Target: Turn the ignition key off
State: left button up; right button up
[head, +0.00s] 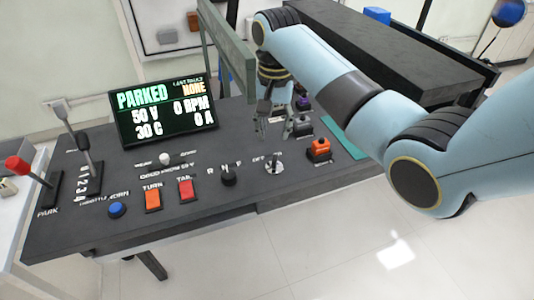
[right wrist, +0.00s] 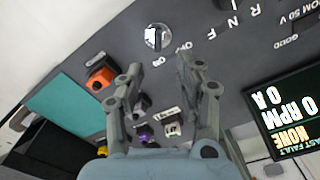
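The ignition key (head: 273,166) sits on a round light switch plate on the dark console, right of the R N F knob. In the right wrist view the key switch (right wrist: 157,38) lies beyond the fingertips, beside OFF and ON lettering. I cannot tell surely which label the key points at. My right gripper (head: 274,132) hangs above the console just behind the key, fingers pointing down. In the right wrist view the right gripper (right wrist: 158,72) is open, with nothing between its fingers, and apart from the key. My left gripper is not in view.
The display (head: 165,110) reads PARKED, NONE, 50 V, 0 RPM. The selector knob (head: 229,175) stands left of the key, and an orange button box (head: 319,149) right of it. Red (head: 186,189) and orange (head: 152,200) rockers and levers are farther left.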

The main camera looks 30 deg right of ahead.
aim_at(275, 158)
notch_tip(275, 158, down, 10)
jog(key=shift+s+d+r+b, duration=0.15)
jog(key=shift+b, duration=0.25)
jog(key=shift+c, duration=0.4)
grip_shut()
